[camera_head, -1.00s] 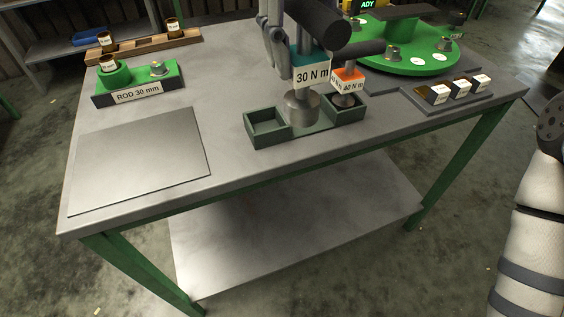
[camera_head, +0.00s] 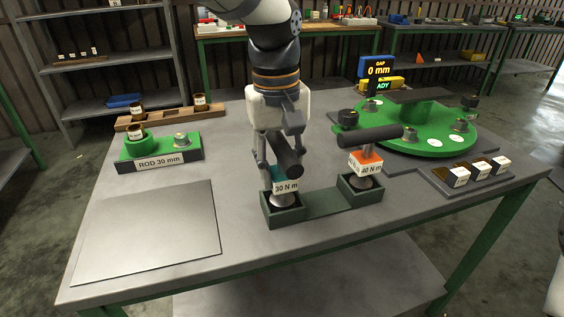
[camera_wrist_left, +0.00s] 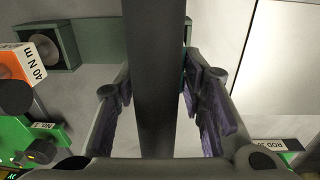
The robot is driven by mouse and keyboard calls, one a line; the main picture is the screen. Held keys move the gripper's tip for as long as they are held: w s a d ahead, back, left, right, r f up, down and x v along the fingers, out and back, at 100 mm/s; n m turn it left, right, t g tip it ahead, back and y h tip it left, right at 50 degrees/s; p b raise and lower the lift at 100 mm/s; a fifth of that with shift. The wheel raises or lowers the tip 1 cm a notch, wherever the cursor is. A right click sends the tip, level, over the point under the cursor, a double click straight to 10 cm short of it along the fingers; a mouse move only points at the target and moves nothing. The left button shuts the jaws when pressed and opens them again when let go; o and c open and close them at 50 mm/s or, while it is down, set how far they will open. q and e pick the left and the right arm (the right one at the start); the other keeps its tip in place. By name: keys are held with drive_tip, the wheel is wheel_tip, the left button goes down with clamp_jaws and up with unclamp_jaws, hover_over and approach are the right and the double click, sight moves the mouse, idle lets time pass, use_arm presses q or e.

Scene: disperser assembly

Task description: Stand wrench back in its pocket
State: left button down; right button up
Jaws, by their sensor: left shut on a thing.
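The 30 N m wrench (camera_head: 287,186) has a black handle, a teal body and a round metal foot. It is roughly upright in the head view, with its foot within the left pocket (camera_head: 285,217) of the dark green holder (camera_head: 330,203). The pocket wall hides the foot's bottom, so I cannot tell if it rests on the floor. My left gripper (camera_head: 277,163) is shut on this wrench from above. In the left wrist view its black handle (camera_wrist_left: 155,80) runs between the fingers (camera_wrist_left: 160,110).
The orange 40 N m wrench (camera_head: 366,162) stands in the right pocket, close to my left gripper. A green ROD 30 mm block (camera_head: 160,148) and a bare metal plate (camera_head: 150,232) are at left. A green round fixture (camera_head: 410,135) and small labelled blocks (camera_head: 480,172) are at right.

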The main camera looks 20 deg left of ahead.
use_arm(q)
drive_tip(key=c, duration=1.1)
unclamp_jaws()
drive_tip(key=shift+f, duration=0.1)
drive_tip(key=shift+o, duration=0.2)
drive_tip(key=r, duration=1.2)
drive_tip(key=shift+s+a+r, duration=0.15)
drive_tip(key=shift+a, duration=0.05)
